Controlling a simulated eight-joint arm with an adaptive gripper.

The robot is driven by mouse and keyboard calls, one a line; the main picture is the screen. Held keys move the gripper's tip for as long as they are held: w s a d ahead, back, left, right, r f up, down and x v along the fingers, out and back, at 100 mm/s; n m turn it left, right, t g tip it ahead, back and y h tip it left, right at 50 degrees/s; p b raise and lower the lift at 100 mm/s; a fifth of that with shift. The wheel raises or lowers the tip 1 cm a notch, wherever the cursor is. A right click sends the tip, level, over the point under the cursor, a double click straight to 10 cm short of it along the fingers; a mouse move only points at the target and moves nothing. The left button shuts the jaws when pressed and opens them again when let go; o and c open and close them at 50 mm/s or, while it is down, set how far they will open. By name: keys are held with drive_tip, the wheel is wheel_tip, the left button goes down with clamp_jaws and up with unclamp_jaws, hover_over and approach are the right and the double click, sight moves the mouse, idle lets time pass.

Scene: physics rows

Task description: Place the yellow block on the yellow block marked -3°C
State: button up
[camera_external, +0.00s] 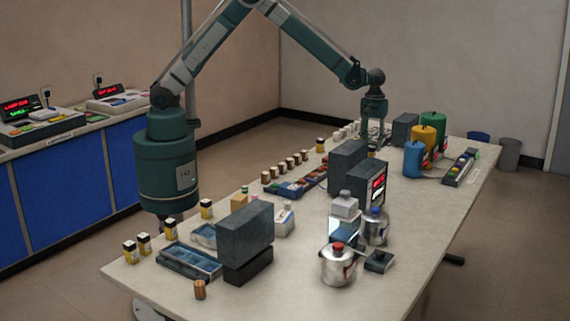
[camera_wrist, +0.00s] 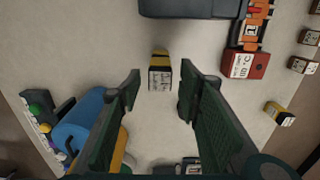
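In the wrist view a yellow block (camera_wrist: 160,56) with a dark band and a pale marked face stands on the table, between and slightly beyond my open fingertips (camera_wrist: 159,80). It is apart from both fingers, and its marking is too small to read. A second yellow block (camera_wrist: 279,114) with a pale label lies to the right, outside my fingers. In the external view my gripper (camera_external: 374,132) points down at the far part of the table. A yellow block with a dark top (camera_external: 320,146) stands to its left. I cannot tell which block is marked -3°C.
A red block (camera_wrist: 247,66) with a °C label sits in an orange-and-dark rack. Several yellow blocks (camera_external: 207,209) stand along the table's left edge. Dark grey boxes (camera_external: 347,163) and blue, green and orange canisters (camera_external: 415,158) stand near my gripper.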

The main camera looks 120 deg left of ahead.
sight(371, 147)
wheel_tip(371, 147, up, 8)
drive_tip(key=shift+f, duration=0.1)
idle(0.9)
drive_tip(key=shift+d+r, duration=0.2)
drive_tip(key=s+d+r+m+t, duration=0.1)
drive_tip(key=s+d+r+m, duration=0.25)
drive_tip(key=d+r, duration=0.45)
drive_tip(key=s+d+r+m+t+y, duration=0.15)
drive_tip(key=s+d+r, duration=0.35)
drive_tip(key=d, duration=0.6)
drive_tip(key=s+d+r+m+t+h, duration=0.1)
drive_tip(key=s+d+r+m, duration=0.3)
drive_tip(key=d+r, duration=0.4)
drive_tip(key=s+d+f+m+t, duration=0.1)
drive_tip(key=s+d+m, duration=0.3)
drive_tip(key=s+d, duration=0.6)
drive_tip(key=s+d+f+m+t, duration=0.2)
drive_tip(key=s+d+m, duration=0.3)
drive_tip(key=s+d, duration=0.5)
drive_tip(key=shift+s+d+t, duration=0.3)
drive_tip(key=shift+s+t, duration=0.05)
drive_tip(key=shift+s, duration=2)
